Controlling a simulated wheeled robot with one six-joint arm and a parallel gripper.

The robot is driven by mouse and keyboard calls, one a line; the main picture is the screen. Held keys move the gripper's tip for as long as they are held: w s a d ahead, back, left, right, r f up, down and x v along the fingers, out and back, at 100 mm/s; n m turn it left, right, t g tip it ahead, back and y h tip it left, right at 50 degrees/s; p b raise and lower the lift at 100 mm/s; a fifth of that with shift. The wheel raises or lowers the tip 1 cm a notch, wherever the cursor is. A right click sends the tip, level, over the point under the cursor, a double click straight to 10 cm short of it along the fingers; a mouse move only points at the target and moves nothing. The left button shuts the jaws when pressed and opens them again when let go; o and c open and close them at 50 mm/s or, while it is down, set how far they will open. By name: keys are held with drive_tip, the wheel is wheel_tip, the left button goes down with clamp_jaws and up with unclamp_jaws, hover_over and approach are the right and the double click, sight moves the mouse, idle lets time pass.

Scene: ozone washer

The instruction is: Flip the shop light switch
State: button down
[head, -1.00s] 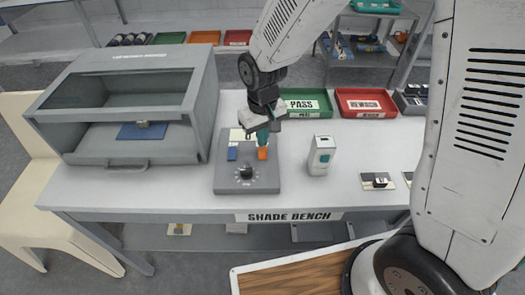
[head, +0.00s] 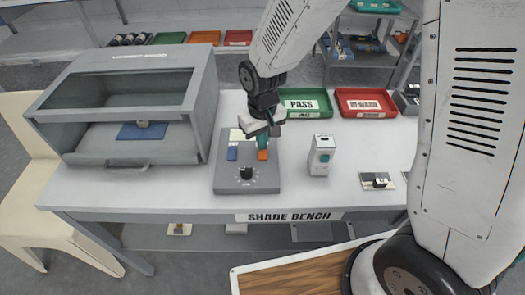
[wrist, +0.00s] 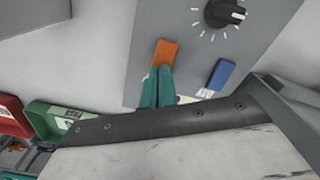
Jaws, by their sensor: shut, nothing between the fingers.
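A grey control panel (head: 247,182) lies on the bench with an orange rocker (head: 263,155), a blue rocker (head: 232,153) and a black dial (head: 246,173). My gripper (head: 262,146) is shut and empty, its teal fingertips at the far end of the orange rocker. In the wrist view the fingertips (wrist: 159,72) overlap the edge of the orange rocker (wrist: 166,52); I cannot tell whether they press it. The blue rocker (wrist: 220,74) and dial (wrist: 226,13) show clear of the fingers. No label says which control is the shop light switch.
A white box with a teal button (head: 321,155) stands right of the panel. A grey cabinet (head: 130,105) stands to the left. Behind are a green PASS tray (head: 305,103) and a red tray (head: 365,103).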

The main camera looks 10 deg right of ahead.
drive_tip(key=shift+f, duration=0.15)
drive_tip(key=shift+r, duration=3.55)
drive_tip(key=s+d+r+m, duration=0.2)
drive_tip(key=s+d+r, duration=0.6)
drive_tip(key=s, duration=0.3)
drive_tip(key=s+d+r+m+t, duration=0.1)
drive_tip(key=s+d+r, duration=0.7)
drive_tip(key=s, duration=0.2)
drive_tip(key=shift+s+m, duration=0.4)
